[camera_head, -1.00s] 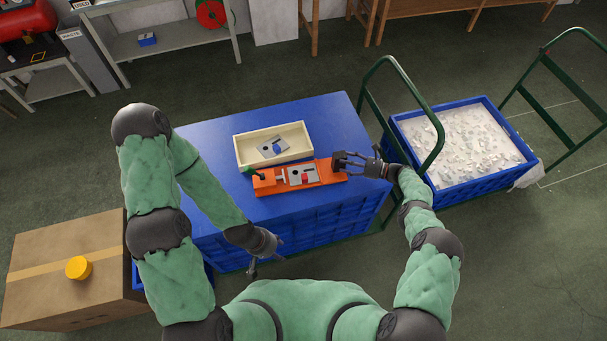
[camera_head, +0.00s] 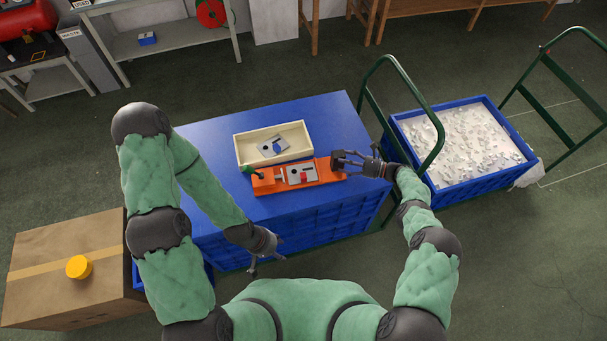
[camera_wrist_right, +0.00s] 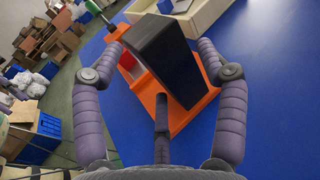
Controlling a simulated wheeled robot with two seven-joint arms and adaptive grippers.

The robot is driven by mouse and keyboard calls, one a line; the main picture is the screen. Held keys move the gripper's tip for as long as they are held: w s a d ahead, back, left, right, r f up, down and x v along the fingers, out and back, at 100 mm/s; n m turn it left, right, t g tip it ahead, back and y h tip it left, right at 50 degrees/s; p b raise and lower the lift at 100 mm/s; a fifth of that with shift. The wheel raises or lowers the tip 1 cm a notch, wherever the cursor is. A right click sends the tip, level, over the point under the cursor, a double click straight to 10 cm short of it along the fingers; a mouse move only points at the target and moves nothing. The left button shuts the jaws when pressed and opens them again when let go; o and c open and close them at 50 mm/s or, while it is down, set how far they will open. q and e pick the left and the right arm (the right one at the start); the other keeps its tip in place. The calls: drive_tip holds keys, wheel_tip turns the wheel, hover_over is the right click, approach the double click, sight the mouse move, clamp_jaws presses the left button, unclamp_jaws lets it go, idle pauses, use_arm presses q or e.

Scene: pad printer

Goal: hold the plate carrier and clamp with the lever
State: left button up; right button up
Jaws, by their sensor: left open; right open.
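The orange plate carrier (camera_head: 325,172) lies on the blue crate top. A grey plate with a red piece (camera_head: 300,174) sits on its middle. The green lever (camera_head: 250,170) is at its left end. A black block (camera_head: 338,161) stands at its right end and fills the middle of the right wrist view (camera_wrist_right: 168,58). My right gripper (camera_head: 345,161) is open, with its fingers on either side of the black block; I cannot tell if they touch it. My left gripper (camera_head: 266,262) is open and empty, low near the crate's front edge, away from the lever.
A cream tray (camera_head: 242,150) with a grey plate and blue piece lies just behind the carrier. A green cart handle (camera_head: 437,130) rises right of my right gripper. A cardboard box (camera_head: 60,290) stands at left. The blue top (camera_head: 215,190) is clear left of the carrier.

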drive_tip(key=shift+w+r, duration=0.1)
drive_tip(key=c, duration=1.3)
drive_tip(key=shift+c, duration=0.2)
drive_tip(key=shift+f+b, duration=0.3)
drive_tip(key=shift+b, duration=0.1)
drive_tip(key=shift+s+f, duration=0.15)
drive_tip(key=shift+s, duration=0.1)
